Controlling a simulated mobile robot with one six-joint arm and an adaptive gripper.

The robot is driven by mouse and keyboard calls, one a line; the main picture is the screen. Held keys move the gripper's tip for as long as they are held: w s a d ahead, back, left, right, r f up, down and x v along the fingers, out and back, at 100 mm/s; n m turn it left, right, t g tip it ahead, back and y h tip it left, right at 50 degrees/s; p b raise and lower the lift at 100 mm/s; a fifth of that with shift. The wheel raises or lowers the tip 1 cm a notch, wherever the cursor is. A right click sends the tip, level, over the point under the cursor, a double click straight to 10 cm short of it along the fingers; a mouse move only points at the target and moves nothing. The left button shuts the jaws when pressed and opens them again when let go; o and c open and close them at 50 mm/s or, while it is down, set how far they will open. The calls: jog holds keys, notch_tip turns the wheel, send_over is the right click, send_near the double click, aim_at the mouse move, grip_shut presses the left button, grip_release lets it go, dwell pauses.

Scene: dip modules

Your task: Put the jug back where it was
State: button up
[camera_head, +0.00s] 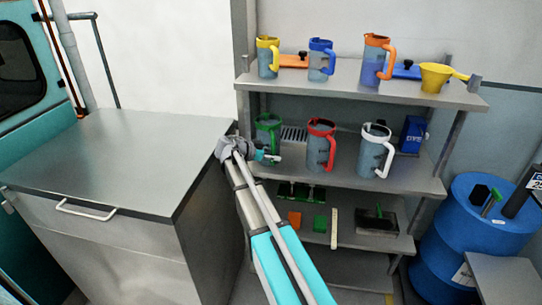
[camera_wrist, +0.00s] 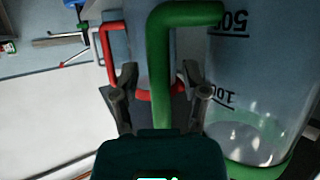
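A clear jug with a green rim and handle (camera_head: 268,132) stands at the left end of the middle shelf, upright. My gripper (camera_head: 271,157) is in front of it at handle height. In the wrist view the green jug (camera_wrist: 262,85) appears upside down, with measuring marks on its wall. Its green handle runs between the two fingers of my gripper (camera_wrist: 160,76). The fingers are spread, with a small gap visible on each side of the handle. In the camera_head view, my wrist and gripper hide part of the jug's lower side.
Beside it on the middle shelf (camera_head: 345,175) stand a red-rimmed jug (camera_head: 319,147) and a white-rimmed jug (camera_head: 373,152). Yellow (camera_head: 267,60), blue (camera_head: 319,64) and orange (camera_head: 373,65) jugs stand above. A bare metal counter (camera_head: 120,155) is at left, a blue barrel (camera_head: 455,240) at right.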

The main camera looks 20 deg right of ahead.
jog(key=shift+r, duration=0.2)
jog(key=p+v, duration=0.4)
jog(key=v, duration=0.8)
jog(key=shift+p, duration=0.4)
jog(key=shift+f, duration=0.15)
jog(key=s+a+f+n+y, duration=0.2)
jog(key=s+f+n+y, duration=0.1)
jog(key=s+n, duration=0.3)
jog(key=s+a+f+n+y, duration=0.3)
jog(key=s+n+y, duration=0.3)
jog(key=s, duration=0.4)
jog(key=s+a+f+n+y, duration=0.2)
jog(key=s+f+n+y, duration=0.2)
jog(key=s, duration=0.4)
jog(key=shift+s+a+f+n, duration=0.35)
jog(key=shift+f+n, duration=0.4)
jog(key=shift+n, duration=0.35)
